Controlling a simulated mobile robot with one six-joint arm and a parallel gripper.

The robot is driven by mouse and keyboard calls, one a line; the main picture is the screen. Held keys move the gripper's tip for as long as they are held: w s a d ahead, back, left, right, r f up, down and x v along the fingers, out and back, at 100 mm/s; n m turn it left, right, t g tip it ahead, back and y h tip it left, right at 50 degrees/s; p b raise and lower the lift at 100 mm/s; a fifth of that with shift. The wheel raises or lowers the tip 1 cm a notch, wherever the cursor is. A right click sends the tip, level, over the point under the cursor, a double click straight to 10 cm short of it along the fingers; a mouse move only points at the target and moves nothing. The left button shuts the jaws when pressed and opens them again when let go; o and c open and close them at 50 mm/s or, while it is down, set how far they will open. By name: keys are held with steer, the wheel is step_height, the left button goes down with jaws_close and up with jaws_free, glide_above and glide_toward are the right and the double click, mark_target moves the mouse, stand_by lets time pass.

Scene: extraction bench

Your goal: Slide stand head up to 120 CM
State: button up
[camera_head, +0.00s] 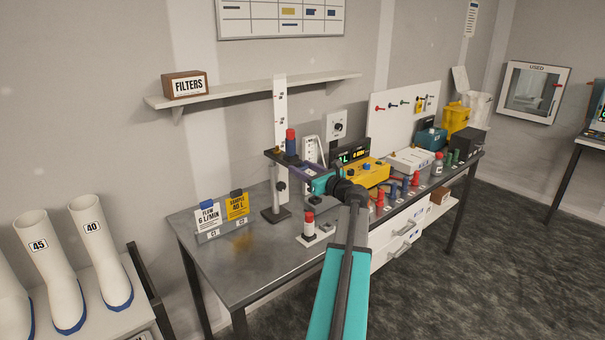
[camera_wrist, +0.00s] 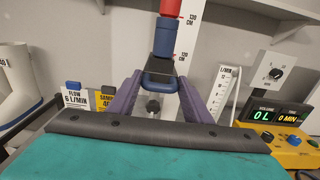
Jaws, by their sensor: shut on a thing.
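The stand (camera_head: 280,105) is a tall white scale strip on a dark foot on the bench. Its sliding head (camera_wrist: 160,80) is a dark bracket carrying a blue and red cylinder (camera_head: 291,143). My gripper (camera_wrist: 158,84), with purple fingers, is shut on the head, one finger on each side. In the wrist view the 120 CM label (camera_wrist: 181,55) shows just above and behind the bracket, and the 130 CM label (camera_wrist: 194,22) higher up. The exact height mark at the head is hard to tell. In the head view my fingers partly hide the bracket.
A wall shelf (camera_head: 250,91) with a FILTERS box (camera_head: 184,84) runs behind the strip. FLOW and SAMPLE cards (camera_head: 237,204) stand to the left. A yellow pump unit (camera_head: 367,172) and a flow scale (camera_wrist: 222,92) stand to the right. The bench's front left is clear.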

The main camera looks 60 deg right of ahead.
steer(key=shift+r, duration=0.1)
steer(key=o, duration=1.4)
steer(key=shift+o, duration=0.2)
steer(key=shift+s, duration=0.15)
steer(key=b+v, duration=0.4)
steer(key=v, duration=0.9)
steer(key=shift+s+a, duration=0.2)
steer(key=shift+r, duration=0.1)
